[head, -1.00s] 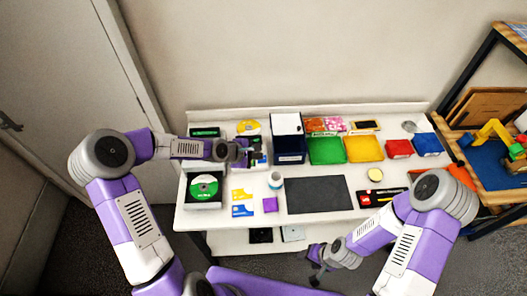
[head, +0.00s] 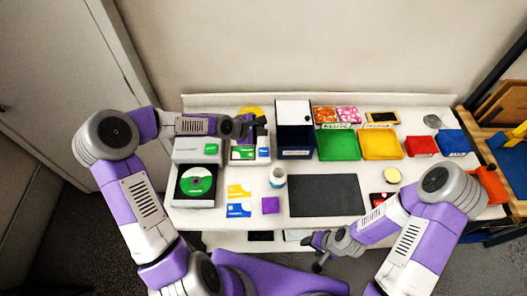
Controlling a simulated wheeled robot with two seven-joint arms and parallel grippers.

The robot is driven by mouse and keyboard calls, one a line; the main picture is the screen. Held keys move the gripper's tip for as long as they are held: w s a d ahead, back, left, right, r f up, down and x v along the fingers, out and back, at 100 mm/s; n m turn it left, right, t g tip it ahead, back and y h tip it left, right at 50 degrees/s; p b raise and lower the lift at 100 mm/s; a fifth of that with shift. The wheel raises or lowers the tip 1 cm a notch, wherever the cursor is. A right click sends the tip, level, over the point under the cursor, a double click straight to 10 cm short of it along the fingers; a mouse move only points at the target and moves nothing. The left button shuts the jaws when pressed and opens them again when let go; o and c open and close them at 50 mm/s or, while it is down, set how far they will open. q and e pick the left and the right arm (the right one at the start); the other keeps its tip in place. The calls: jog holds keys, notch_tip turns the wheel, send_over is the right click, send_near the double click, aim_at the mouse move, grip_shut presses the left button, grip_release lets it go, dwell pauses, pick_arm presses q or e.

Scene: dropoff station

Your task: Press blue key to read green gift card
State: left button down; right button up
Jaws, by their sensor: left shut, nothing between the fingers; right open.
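A grey box (head: 187,152) at the left of the table has a green card-like piece (head: 211,149) on its top. Right of it, a white-edged unit has a green patch (head: 243,154) and a blue patch (head: 264,153); I cannot tell which is a key. My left gripper (head: 252,128) is shut and empty, over the back of this unit and hiding part of it. Contact is not clear. A yellow card (head: 239,190) and a blue card (head: 238,210) lie in front. My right gripper (head: 315,252) is open and empty, below the table's front edge.
A disc tray with a green disc (head: 196,182), a purple block (head: 270,205), a white bottle (head: 278,178) and a dark mat (head: 324,195) are nearby. A dark blue box (head: 295,140) stands close right of my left gripper. Green (head: 338,145) and yellow (head: 380,145) trays stand further right.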

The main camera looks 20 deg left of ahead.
pick_arm(q)
jog(key=b, duration=0.6)
send_over(262, 153)
notch_tip(262, 153, down, 8)
jog(key=shift+r, duration=0.1)
jog(key=shift+f+b, duration=0.6)
jog(key=shift+f, duration=0.05)
dwell(1.2)
jog(key=shift+f, duration=0.4)
jog(key=shift+f+b, duration=0.45)
jog(key=shift+b, duration=0.05)
dwell(0.5)
jog(key=shift+r, duration=0.15)
jog(key=shift+r+p, duration=0.75)
jog(key=shift+p, duration=0.05)
